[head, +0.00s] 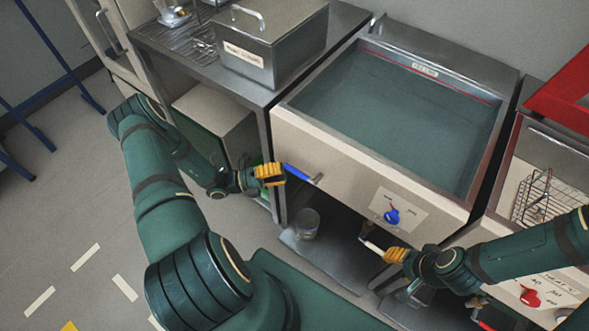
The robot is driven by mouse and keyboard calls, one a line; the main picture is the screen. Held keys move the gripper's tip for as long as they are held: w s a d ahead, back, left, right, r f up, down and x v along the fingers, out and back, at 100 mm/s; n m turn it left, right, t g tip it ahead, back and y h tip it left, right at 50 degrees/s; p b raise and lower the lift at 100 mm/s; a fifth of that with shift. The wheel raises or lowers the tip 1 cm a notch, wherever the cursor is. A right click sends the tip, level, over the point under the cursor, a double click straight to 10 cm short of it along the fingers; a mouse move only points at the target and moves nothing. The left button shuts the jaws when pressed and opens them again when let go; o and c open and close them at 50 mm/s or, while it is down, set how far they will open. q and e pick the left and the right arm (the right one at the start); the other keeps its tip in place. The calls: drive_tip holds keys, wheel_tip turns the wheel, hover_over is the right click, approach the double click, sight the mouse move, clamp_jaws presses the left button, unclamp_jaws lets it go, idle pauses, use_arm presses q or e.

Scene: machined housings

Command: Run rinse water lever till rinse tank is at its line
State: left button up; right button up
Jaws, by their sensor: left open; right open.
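The rinse tank (400,120) is a wide steel basin with a cream front, holding teal water. A thin red line runs inside near the rim; the water surface lies close to it, and the exact gap is hard to tell. A blue-handled lever (298,173) sticks out from the tank's upper left front. My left gripper (276,172) is open at the handle's outer end; I cannot tell whether it touches. My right gripper (390,254) is open beside a white-handled lever (371,246) below the tank front; contact is unclear.
A blue knob (392,216) sits on a label plate on the tank front. A lidded steel box (272,45) stands on the left counter. A wire basket (538,200) and red lid (562,88) are at right. A clear container (307,224) stands on the lower shelf.

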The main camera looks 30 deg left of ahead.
sight(294, 169)
use_arm(q)
drive_tip(key=shift+x, duration=2.25)
clamp_jaws()
